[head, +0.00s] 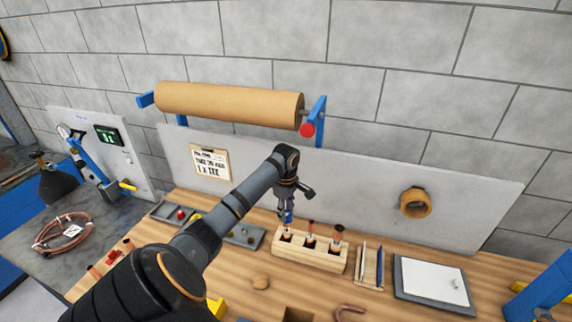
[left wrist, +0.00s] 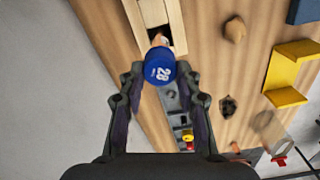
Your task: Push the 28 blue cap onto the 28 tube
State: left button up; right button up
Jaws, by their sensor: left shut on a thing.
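The blue cap, marked 28, sits between the fingertips of my left gripper (left wrist: 162,82) in the left wrist view, and the cap (left wrist: 158,62) faces the camera with its closed end. My left gripper (head: 287,210) is shut on it above the leftmost hole of the wooden block (head: 318,262) in the head view. A copper tube end (left wrist: 159,40) shows just past the cap and is mostly hidden by it. I cannot tell whether the cap is around the tube or only against it. My right gripper is in neither view.
Two more copper tubes, a middle one (head: 310,229) and a right one (head: 337,234), stand in the block. Grey trays (head: 242,236) lie to its left. A slotted wooden holder (head: 369,272) and a white pad (head: 433,278) lie to its right. A grey panel (head: 360,192) stands behind.

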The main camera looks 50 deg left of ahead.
pick_arm(q)
jog(key=shift+f, duration=0.2)
jog(key=o, duration=0.8)
notch_tip(320, 180, up, 8)
jog(key=shift+f, duration=0.25)
jog(key=shift+f, duration=0.1)
dwell(0.4)
